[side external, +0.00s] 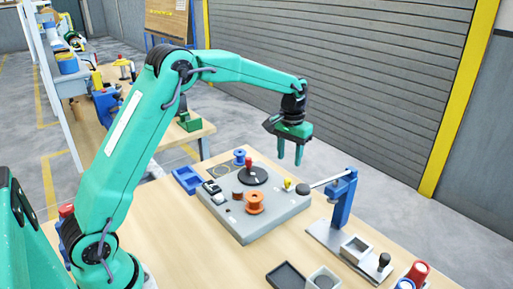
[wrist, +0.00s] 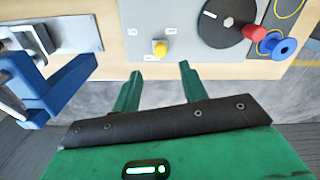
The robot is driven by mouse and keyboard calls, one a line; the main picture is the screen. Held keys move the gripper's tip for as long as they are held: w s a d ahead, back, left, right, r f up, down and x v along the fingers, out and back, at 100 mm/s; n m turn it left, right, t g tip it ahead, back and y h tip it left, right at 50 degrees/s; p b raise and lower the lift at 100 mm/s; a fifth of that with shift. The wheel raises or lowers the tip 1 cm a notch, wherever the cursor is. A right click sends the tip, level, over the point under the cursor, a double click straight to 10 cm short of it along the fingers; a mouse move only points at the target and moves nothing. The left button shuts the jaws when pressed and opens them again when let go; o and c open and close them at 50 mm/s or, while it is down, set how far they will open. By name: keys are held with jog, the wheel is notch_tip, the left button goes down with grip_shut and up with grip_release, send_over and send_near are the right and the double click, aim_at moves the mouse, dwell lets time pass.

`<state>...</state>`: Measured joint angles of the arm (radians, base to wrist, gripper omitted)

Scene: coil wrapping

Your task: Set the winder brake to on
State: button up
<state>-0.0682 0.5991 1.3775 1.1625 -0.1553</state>
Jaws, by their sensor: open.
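The winder is a grey box (side external: 243,226) on the table. A small yellow knob (side external: 288,184), apparently its brake control, stands near the right end of the box. In the wrist view the yellow knob (wrist: 160,49) sits on a light plate between small labels, seemingly ON at left and OFF at right. Which label it is set to I cannot tell. My gripper (side external: 290,162) hangs fingers down above the knob's end of the box, apart from it. In the wrist view my gripper (wrist: 157,78) is open and empty, with the knob beyond its fingertips.
A blue post (side external: 343,198) with a metal arm stands close at right. A blue tray (side external: 187,180) lies at left.

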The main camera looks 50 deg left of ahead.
aim_at(288, 179)
jog(key=shift+f, duration=0.25)
jog(key=shift+f, duration=3.75)
grip_shut()
